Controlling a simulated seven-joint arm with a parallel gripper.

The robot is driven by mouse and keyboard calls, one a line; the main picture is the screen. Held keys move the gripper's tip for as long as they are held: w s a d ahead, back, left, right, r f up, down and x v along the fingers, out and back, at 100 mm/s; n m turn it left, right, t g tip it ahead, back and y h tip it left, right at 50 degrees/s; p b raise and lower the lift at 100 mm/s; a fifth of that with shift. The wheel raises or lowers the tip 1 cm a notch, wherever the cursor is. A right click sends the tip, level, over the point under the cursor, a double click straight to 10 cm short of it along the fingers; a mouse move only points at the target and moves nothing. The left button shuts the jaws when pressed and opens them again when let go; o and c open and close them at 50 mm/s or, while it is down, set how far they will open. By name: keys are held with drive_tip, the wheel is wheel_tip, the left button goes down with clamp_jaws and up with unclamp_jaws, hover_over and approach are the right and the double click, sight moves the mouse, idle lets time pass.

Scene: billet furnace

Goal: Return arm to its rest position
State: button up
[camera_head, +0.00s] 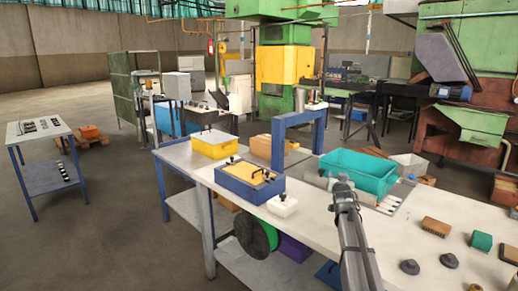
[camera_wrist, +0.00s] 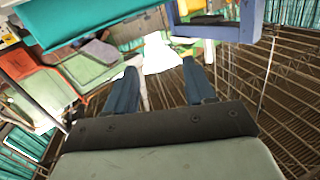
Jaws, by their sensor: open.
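My arm reaches up from the bottom of the head view over the pale worktop. My gripper (camera_head: 334,180) is at its far end, in front of the teal bin (camera_head: 358,170), small and partly hidden by the arm. In the wrist view my gripper (camera_wrist: 160,67) has its two blue-grey fingers wide apart with nothing held between them. The teal bin also shows at the top left of the wrist view (camera_wrist: 90,20), and the blue frame (camera_wrist: 217,27) is at the top right. The wrist picture is tilted, with roof beams at its side.
A blue box with a yellow top (camera_head: 249,180) and a white container (camera_head: 282,205) stand left of my arm. The blue frame (camera_head: 279,145) rises behind. Bare worktop (camera_head: 395,240) lies right of my arm.

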drive_tip(key=a+n+t+y, duration=0.5)
drive_tip(key=a+n, duration=0.5)
drive_tip(key=a, duration=1.5)
drive_tip(key=s+a+f+n+g+y, duration=0.2)
drive_tip(key=s+a+f+n+y, duration=0.15)
drive_tip(key=a+f, duration=0.5)
drive_tip(key=s+d+f+m+g+h, duration=0.1)
drive_tip(key=s+d+f+g, duration=0.3)
drive_tip(key=f, duration=0.7)
drive_tip(key=s+d+f+m+g+h, duration=0.2)
drive_tip(key=s+f, duration=0.5)
drive_tip(key=f, duration=0.4)
drive_tip(key=s+d+f+m+g+h, duration=0.1)
drive_tip(key=s+d+f+g, duration=0.3)
drive_tip(key=f, duration=0.8)
drive_tip(key=s+d+f+m+g+h, duration=0.1)
drive_tip(key=s+d+f+g, duration=0.2)
drive_tip(key=s+f, duration=0.55)
drive_tip(key=s+d+f+m+g+h, duration=0.1)
drive_tip(key=s+d+f+m+g, duration=0.15)
drive_tip(key=s+f, duration=0.65)
drive_tip(key=s+d+f+m+g, duration=0.1)
drive_tip(key=s+g, duration=1)
drive_tip(key=s, duration=2.5)
drive_tip(key=shift+s+d+f+m+y, duration=0.2)
drive_tip(key=shift+d+m+y, duration=0.3)
drive_tip(key=shift+m, duration=0.3)
